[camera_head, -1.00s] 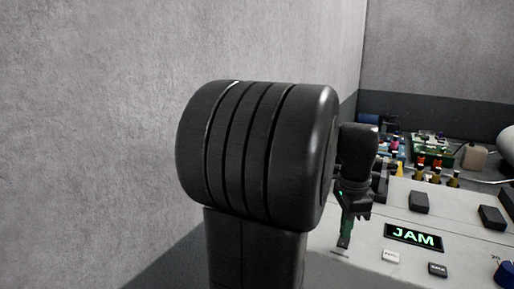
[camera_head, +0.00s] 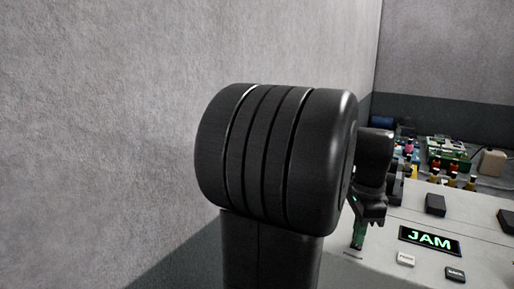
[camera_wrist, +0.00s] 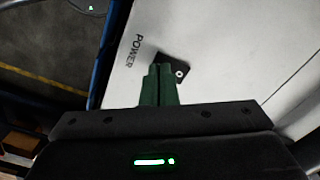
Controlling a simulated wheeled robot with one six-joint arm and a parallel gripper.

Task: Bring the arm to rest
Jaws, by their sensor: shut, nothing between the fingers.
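My gripper (camera_head: 357,238) is partly hidden behind my own large black arm joint in the head view. Its green fingers point down over the pale control panel (camera_head: 380,262). In the wrist view my gripper (camera_wrist: 160,68) has its two green fingers together with nothing between them. The fingertips overlap a small dark square fitting (camera_wrist: 176,68) on the white panel, beside the printed word POWER. I cannot tell whether they touch it.
The panel carries a lit JAM display (camera_head: 430,240), small buttons (camera_head: 405,259) and black blocks (camera_head: 436,204). Bottles and coloured parts (camera_head: 452,180) stand behind it. A grey wall (camera_head: 110,110) rises close on the left.

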